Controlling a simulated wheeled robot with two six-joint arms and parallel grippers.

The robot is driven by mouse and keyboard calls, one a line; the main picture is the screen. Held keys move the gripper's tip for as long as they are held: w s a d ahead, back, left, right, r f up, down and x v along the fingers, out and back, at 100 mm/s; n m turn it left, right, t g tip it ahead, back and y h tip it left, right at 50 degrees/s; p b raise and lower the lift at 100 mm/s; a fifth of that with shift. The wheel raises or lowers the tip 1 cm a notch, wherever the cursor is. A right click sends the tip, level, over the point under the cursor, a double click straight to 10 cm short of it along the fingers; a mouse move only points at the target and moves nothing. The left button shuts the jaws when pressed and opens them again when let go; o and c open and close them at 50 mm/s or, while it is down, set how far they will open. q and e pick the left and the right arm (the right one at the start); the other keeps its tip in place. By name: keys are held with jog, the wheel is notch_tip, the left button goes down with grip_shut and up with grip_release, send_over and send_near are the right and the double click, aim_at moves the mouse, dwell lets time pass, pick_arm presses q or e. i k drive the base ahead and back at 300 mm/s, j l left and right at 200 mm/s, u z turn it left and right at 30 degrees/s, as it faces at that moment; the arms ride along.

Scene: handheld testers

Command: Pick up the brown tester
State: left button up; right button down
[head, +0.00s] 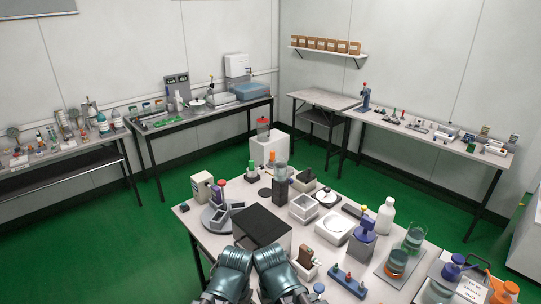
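The brown tester (306,255) stands upright in a small pale holder near the front edge of the near table, in the head view. My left gripper (236,258) and my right gripper (270,258) are side by side at the bottom centre, to the left of the brown tester. The right one is closer to it, with a small gap in the picture. Both show only as teal housings from above. Their fingers cannot be made out, and I see nothing held in them.
A black-topped box (262,226) stands just beyond my grippers. A purple tester (367,227) on a grey block is to the right, and a blue rack (347,282) with coloured knobs is at the front right. Beakers (413,240) and a white bottle (385,216) crowd the right side.

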aim_at(304, 257)
jog(key=z, duration=1.4)
jog(key=k+j+z, duration=0.15)
jog(key=k+j, duration=0.2)
jog(key=j, duration=0.15)
jog(key=k+j+z, duration=0.1)
jog(key=k+j, duration=0.25)
jog(key=j, duration=0.1)
